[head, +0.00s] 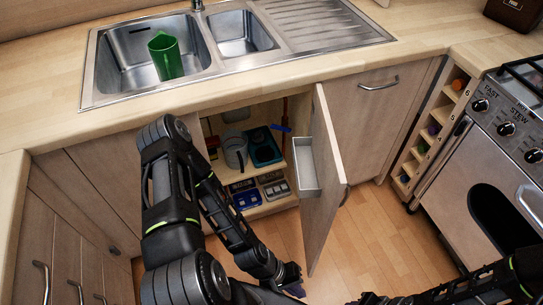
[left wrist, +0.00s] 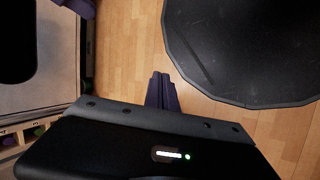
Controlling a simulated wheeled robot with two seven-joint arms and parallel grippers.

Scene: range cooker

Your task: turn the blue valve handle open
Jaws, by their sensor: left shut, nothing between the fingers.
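The blue valve handle (head: 281,128) sits on a red pipe (head: 285,108) inside the open cupboard under the sink, at its right side near the door. It lies about crosswise to the pipe. My left gripper (head: 293,285) is low in front of the cupboard, near the foot of the open door and well away from the handle. In the left wrist view its fingers (left wrist: 162,92) are together and empty, above the wooden floor. My right arm comes in at the lower right; its gripper (head: 370,299) is at the bottom edge, its fingers not clear.
The cupboard door (head: 325,180) stands open, with a white bin (head: 305,164) on its inside. A grey pot (head: 235,150), a blue-green box (head: 264,148) and trays fill the shelves. A green jug (head: 165,56) stands in the sink. The cooker (head: 505,150) is at right.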

